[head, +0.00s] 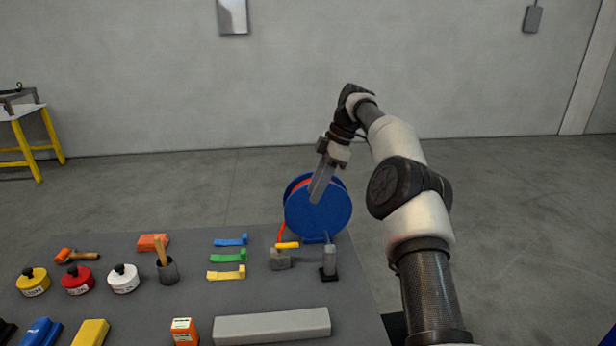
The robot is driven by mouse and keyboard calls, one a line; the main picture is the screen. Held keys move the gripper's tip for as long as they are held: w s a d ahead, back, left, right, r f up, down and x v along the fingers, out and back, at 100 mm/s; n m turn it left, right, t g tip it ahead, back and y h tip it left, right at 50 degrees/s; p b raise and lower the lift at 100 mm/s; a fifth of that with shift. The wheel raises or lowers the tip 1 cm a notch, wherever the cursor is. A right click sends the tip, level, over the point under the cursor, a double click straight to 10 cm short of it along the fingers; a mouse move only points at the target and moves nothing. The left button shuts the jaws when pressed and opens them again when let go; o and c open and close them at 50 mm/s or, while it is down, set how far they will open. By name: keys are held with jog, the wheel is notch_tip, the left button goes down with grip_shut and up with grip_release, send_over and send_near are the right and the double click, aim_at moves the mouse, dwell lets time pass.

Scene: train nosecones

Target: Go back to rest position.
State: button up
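My gripper (321,182) hangs at the end of my raised arm, above the right back part of the grey table. It points down and to the left, in front of a blue hose reel (335,222). The fingers look like one narrow grey shape from this side, so I cannot tell whether they are apart or together. I see no object hanging from them.
The grey table (200,300) carries yellow, red and white jars, a brush in a cup (168,270), coloured clips, a long grey bar (272,326) and small boxes. A yellow-legged bench (30,135) stands far left. The floor right of my arm is clear.

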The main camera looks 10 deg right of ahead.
jog(key=s+a+r+m+t+h, duration=0.35)
jog(key=s+r+m, duration=0.35)
jog(key=s+r, duration=1)
jog(key=s+d+f+m, duration=0.2)
jog(key=s+m, duration=0.1)
jog(key=s, duration=0.5)
jog(key=s+d+f+m+t+p, duration=0.1)
jog(key=s+m, duration=0.3)
jog(key=s, duration=0.5)
jog(key=s+d+f+m+t, duration=0.1)
jog(key=s+d+f+m, duration=0.2)
jog(key=s, duration=0.5)
jog(key=shift+s+f+m+h+p, duration=0.2)
jog(key=shift+s+m+h+p, duration=0.1)
jog(key=shift+s+m+h, duration=0.25)
